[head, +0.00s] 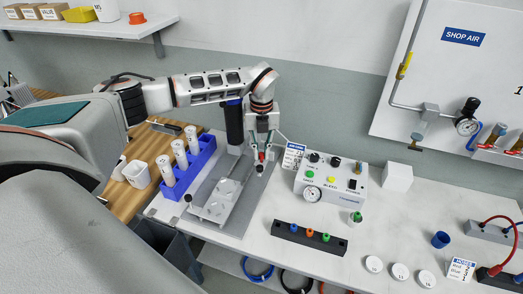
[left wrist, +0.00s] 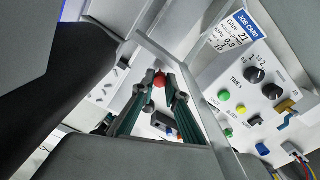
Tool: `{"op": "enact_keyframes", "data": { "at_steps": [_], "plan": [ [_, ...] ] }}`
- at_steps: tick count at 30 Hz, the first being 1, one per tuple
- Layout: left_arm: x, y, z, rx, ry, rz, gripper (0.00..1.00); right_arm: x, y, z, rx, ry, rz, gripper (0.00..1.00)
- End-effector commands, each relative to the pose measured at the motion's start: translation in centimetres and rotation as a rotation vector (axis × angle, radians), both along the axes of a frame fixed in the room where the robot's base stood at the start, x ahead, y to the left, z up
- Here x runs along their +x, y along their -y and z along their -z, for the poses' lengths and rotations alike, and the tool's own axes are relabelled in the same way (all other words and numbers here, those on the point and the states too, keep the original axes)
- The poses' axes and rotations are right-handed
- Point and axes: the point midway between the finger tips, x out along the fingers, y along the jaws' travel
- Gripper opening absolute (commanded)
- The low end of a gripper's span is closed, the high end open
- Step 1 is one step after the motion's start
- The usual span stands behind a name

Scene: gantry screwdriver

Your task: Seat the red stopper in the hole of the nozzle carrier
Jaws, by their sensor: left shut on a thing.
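My left gripper (head: 261,160) reaches in from the left and points down beside the gantry's dark column (head: 234,124). It is shut on the red stopper (head: 262,156), a small red piece between the fingertips. In the left wrist view the red stopper (left wrist: 159,79) shows as a round red end between the green-lined fingers of the left gripper (left wrist: 160,88). The gantry's grey base plate (head: 220,200) lies below and to the left. I cannot clearly tell the nozzle carrier or its hole from the gantry parts around the gripper. My right gripper is not in view.
A control box (head: 330,185) with knobs and a gauge stands right of the gripper, with a job card (head: 293,156) behind it. A blue rack (head: 188,168) of white cartridges stands left. A black strip (head: 310,238) of coloured stoppers lies in front. The bench's right half has clear patches.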

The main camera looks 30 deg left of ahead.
Motion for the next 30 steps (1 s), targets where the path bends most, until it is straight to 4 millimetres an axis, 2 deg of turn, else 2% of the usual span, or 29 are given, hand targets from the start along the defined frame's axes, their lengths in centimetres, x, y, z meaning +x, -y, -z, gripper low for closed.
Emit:
{"op": "enact_keyframes", "data": {
  "at_steps": [17, 18, 19, 30],
  "plan": [
    [0.0, 0.0, 1.6, 0.0, 0.0, 0.001, 0.06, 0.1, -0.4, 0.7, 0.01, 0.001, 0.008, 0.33],
    [0.0, 0.0, 1.5, 0.0, 0.0, 0.0, 0.23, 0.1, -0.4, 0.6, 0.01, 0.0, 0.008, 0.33],
    [0.0, 0.0, 1.5, 0.0, 0.0, 0.001, 0.31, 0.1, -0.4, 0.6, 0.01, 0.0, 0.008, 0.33],
    [0.1, 0.0, 1.0, -0.001, 0.004, 0.001, 0.33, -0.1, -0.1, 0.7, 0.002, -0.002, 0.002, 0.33]
  ]
}}
